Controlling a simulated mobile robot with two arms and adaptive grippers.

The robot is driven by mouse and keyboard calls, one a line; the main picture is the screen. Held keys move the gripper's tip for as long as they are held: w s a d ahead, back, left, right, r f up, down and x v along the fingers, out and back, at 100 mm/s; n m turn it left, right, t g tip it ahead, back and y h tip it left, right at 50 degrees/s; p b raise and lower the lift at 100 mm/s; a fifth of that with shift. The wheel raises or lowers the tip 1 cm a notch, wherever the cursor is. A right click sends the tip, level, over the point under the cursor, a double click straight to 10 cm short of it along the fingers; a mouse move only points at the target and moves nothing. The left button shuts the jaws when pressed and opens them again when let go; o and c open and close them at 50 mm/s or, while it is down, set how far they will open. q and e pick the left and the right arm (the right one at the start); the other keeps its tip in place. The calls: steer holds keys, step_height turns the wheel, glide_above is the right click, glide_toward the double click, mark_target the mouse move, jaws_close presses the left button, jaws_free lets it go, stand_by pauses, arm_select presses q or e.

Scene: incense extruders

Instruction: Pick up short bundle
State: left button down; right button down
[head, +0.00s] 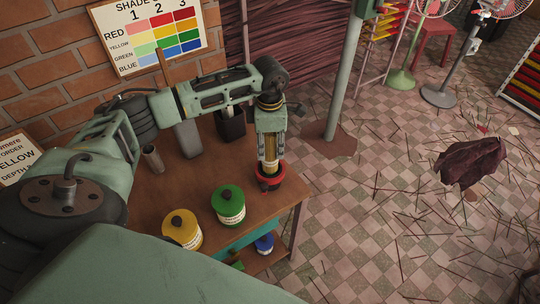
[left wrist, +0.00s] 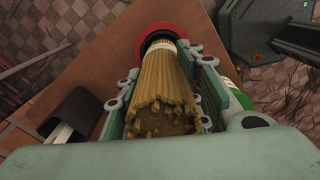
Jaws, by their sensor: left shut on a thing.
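The short bundle (head: 270,150) is a tight bunch of tan incense sticks with a pale band. It stands upright with its lower end in or just above a red-rimmed pot (head: 270,179) at the table's right end. My left gripper (head: 271,158) comes from above and is shut around the bundle. In the left wrist view the bundle (left wrist: 162,90) lies between both finger pads, with its cut stick ends towards the camera. The red rim (left wrist: 158,33) surrounds its far end. Whether the bundle touches the pot's bottom is hidden. My right gripper is not in view.
On the brown table (head: 190,189) stand a green tin (head: 229,206), a yellow tin (head: 182,230), a dark open box (head: 230,125) and a small brown cup (head: 152,158). A blue tin (head: 264,243) is lower down. A grey-green post (head: 347,80) rises beyond the table.

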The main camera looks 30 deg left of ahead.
arm_select(q)
step_height(320, 180, up, 8)
steer(key=b, duration=0.2)
steer(key=shift+r+b, duration=0.1)
steer(key=shift+b, duration=0.25)
step_height(320, 180, up, 4)
steer(key=shift+f+p, duration=0.1)
steer(key=shift+p, duration=0.45)
step_height(320, 180, up, 9)
steer(key=p, duration=0.6)
